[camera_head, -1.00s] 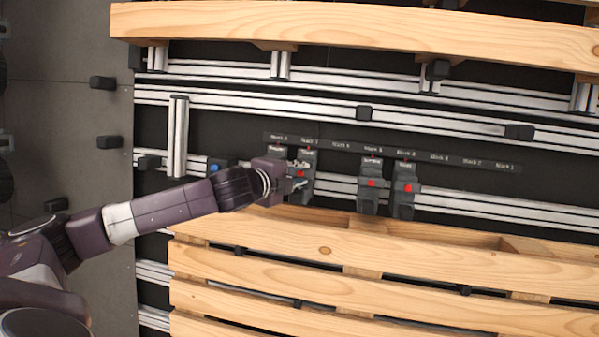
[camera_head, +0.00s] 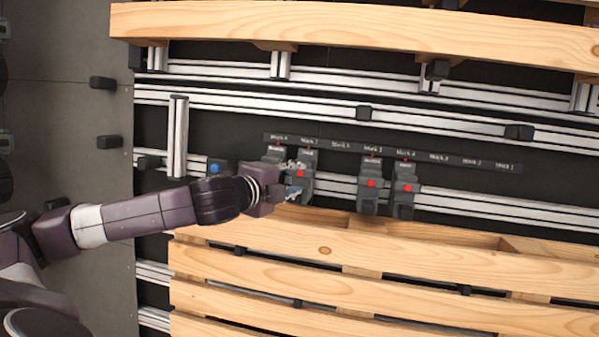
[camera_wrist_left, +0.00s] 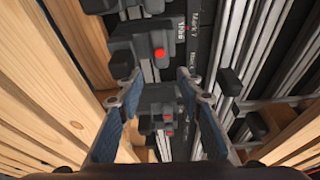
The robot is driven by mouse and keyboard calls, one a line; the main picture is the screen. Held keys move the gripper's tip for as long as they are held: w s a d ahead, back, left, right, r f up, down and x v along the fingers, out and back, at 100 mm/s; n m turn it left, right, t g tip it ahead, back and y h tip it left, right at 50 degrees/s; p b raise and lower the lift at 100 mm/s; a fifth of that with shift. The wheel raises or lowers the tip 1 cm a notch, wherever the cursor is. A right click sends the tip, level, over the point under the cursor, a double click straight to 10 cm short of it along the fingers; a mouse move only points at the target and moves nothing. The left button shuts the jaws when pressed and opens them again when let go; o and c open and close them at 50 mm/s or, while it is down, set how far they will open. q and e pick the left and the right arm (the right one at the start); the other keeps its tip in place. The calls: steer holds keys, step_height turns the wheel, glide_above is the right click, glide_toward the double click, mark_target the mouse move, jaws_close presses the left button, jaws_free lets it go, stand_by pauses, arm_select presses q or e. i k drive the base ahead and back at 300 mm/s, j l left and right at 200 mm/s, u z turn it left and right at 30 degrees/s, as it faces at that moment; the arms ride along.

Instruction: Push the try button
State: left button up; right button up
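A blue button (camera_head: 214,168) sits on a dark box on the rail, left of my left gripper. Several grey blocks with red buttons stand on the rail, among them a left one (camera_head: 300,173), a middle one (camera_head: 371,183) and a right one (camera_head: 407,188). I cannot read which button is marked try. My left gripper (camera_head: 294,180) is open and empty in front of the left blocks, partly covering them. In the left wrist view its blue-padded fingers (camera_wrist_left: 159,82) are spread, with a red button (camera_wrist_left: 159,53) beyond the tips. My right gripper is out of view.
A wooden pallet (camera_head: 325,251) lies below the blocks and a wooden beam (camera_head: 350,28) spans the top. Metal rails (camera_head: 300,105) run behind, with an upright metal post (camera_head: 178,137) at left. A dark label strip (camera_head: 340,145) is above the blocks.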

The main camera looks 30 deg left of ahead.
mark_target(215, 167)
steer(key=u, duration=1.4)
steer(key=k, duration=0.5)
